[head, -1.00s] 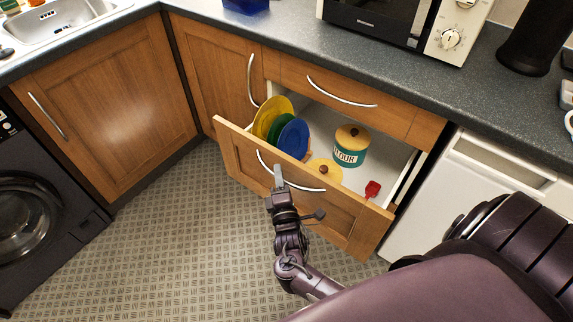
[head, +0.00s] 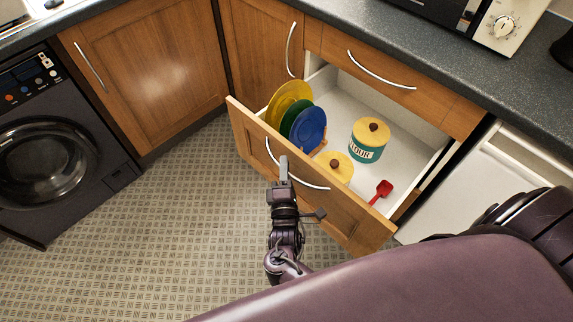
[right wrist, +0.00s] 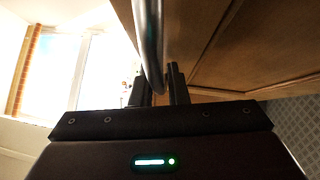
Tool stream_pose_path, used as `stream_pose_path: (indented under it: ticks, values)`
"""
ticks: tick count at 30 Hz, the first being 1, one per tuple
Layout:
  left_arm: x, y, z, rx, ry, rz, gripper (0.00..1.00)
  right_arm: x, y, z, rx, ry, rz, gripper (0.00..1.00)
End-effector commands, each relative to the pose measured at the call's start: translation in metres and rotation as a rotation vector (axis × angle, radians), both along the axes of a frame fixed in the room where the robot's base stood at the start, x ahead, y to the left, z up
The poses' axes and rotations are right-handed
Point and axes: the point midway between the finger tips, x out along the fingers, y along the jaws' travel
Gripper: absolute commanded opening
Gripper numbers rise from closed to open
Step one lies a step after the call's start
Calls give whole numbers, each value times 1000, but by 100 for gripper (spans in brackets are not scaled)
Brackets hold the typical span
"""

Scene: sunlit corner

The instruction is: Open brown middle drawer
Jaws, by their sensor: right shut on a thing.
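The brown middle drawer (head: 350,222) is pulled well out below a shut top drawer. Its curved silver handle (head: 310,183) runs along the front. My right gripper (head: 283,170) is at the left part of this handle. In the right wrist view the handle (right wrist: 150,50) passes between the fingers of my right gripper (right wrist: 160,88), which is shut on it. Inside the drawer are yellow, green and blue plates (head: 309,127) in a rack, a flour canister (head: 368,140), a second yellow-lidded canister (head: 334,166) and a red scoop (head: 382,191). My left gripper is not in view.
The shut top drawer (head: 395,85) sits under the dark worktop (head: 440,60), which bears a microwave (head: 500,25). Brown cupboards (head: 150,75) and a black washing machine (head: 55,140) stand left. The patterned floor (head: 180,220) is clear.

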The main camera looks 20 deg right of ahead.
Motion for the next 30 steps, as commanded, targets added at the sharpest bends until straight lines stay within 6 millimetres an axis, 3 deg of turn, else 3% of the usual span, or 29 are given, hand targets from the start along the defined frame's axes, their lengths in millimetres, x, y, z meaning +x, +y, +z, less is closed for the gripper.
stream_pose_path:
  ticks: [6,7,11,21,30]
  values:
    - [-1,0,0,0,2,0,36,0,0,-1,0,2,0,0]
    - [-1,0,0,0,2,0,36,-1,0,-1,0,2,0,18]
    - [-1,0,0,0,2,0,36,0,0,-1,0,2,0,35]
    - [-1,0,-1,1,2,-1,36,-3,1,-1,1,2,1,36]
    - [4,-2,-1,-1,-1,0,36,-47,18,-9,1,5,0,36]
